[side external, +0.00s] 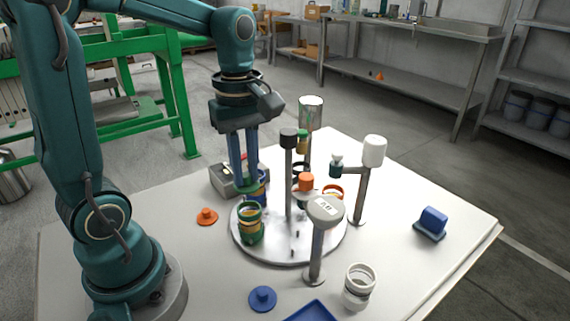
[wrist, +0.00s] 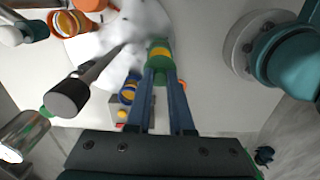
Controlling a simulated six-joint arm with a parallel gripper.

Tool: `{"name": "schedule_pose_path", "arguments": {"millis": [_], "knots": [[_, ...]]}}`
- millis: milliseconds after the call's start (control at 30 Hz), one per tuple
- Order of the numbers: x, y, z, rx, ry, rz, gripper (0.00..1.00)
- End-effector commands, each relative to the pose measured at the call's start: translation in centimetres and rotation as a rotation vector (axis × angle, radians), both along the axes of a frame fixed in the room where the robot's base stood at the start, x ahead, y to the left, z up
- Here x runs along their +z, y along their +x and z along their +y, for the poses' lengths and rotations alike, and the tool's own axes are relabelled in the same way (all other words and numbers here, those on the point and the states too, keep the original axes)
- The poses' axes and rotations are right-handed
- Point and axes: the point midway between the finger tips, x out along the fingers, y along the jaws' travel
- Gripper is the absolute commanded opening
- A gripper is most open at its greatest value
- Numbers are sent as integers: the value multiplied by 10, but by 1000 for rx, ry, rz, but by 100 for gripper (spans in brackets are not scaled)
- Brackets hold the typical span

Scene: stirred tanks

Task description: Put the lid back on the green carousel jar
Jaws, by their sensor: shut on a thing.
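The green jar (side external: 250,228) stands upright and open on the round pale carousel (side external: 275,252), with yellow showing at its top. My gripper (side external: 245,184) points down above the green jar, a little behind it in the side view. It is shut on the green lid (side external: 243,186), which is above the jar and apart from it. In the wrist view my fingertips (wrist: 162,74) overlap the green jar (wrist: 160,48), and the lid's outline is hard to separate from it. A blue jar (side external: 259,190) stands on the carousel behind the fingers, partly hidden.
An orange lid (side external: 207,217) and a blue lid (side external: 262,298) lie on the table. A black-topped post (side external: 289,165) rises beside the gripper. A labelled post (side external: 325,215) and white-topped post (side external: 372,155) stand right.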

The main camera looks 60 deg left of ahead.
Motion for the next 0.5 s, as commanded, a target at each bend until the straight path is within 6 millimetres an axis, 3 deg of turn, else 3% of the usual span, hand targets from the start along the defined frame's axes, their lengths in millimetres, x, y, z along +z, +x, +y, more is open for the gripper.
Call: {"name": "schedule_pose_path", "arguments": {"millis": [500], "knots": [[-41,0,0,2,0,2,0]]}}
